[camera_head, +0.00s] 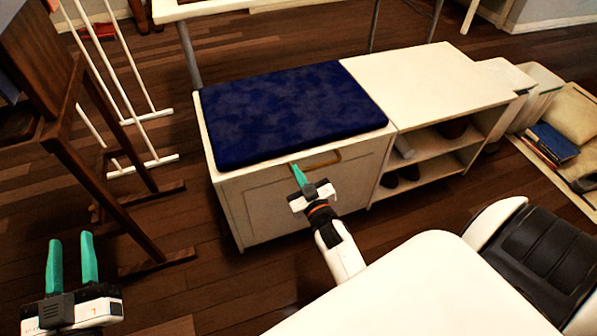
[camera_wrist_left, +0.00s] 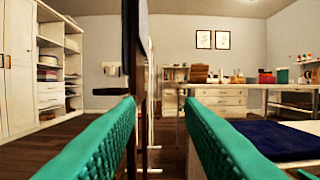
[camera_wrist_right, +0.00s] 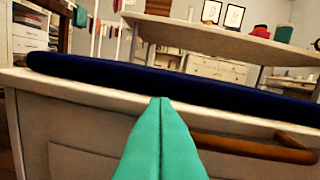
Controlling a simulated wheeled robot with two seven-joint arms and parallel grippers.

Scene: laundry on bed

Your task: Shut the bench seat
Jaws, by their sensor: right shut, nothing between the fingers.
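The bench seat has a dark blue cushion (camera_head: 290,110) lying level on the left part of a white bench (camera_head: 265,205). The cushion's front edge also shows in the right wrist view (camera_wrist_right: 170,82). A wooden handle (camera_head: 323,160) is on the bench's front panel, just below the seat. My right gripper (camera_head: 298,168) is shut and empty, its tips at the bench front just left of the handle and below the seat edge. I cannot tell if the tips touch the panel. My left gripper (camera_head: 70,240) is open and empty, well left of the bench above the floor.
The bench's right part has a bare white top (camera_head: 430,85) over open shelves with shoes. A dark wooden stand (camera_head: 110,190) is between my left gripper and the bench. Books (camera_head: 552,142) and a pillow lie at the right.

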